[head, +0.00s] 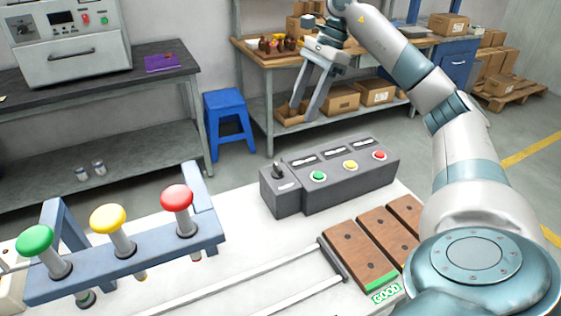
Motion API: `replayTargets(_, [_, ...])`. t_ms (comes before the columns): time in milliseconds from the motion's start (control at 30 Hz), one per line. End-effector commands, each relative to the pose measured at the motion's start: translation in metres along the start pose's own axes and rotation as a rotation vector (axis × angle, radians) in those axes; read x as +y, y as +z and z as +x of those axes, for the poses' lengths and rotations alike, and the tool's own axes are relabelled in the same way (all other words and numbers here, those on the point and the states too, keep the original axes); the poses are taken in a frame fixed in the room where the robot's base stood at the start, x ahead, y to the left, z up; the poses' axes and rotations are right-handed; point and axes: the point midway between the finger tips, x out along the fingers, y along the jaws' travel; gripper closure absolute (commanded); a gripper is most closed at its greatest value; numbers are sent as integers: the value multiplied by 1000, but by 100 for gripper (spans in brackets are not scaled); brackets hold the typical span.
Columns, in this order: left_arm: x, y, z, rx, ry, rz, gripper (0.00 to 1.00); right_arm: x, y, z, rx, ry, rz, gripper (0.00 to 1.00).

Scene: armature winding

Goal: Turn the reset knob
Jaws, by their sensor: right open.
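A dark knob or switch (277,171) stands on top of a small grey box (282,195) at the left end of a grey control box (352,182). The control box has a green, a yellow and a red button on its sloped face. Whether this dark knob is the reset knob cannot be read from a label. My right gripper (305,110) is at the upper middle, its two fingers apart and pointing down. It is empty and clear of the knob, above it in the picture. My left gripper is out of the picture.
A blue rack (140,262) with green, yellow and red capped plungers stands at the front left. A grey instrument (70,42) sits on the left bench. The white table (235,235) is clear around the box's front.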

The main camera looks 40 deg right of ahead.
Motion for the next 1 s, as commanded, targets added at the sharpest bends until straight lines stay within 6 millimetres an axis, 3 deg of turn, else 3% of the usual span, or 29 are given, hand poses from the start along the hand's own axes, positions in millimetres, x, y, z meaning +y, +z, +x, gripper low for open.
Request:
replayTargets(367, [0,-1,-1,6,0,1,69,1,0,36,2,3,0,48])
replayTargets(800, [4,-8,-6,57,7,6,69,1,0,114,1,3,0,48])
replayTargets(1000, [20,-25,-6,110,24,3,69,1,0,146,1,3,0,48])
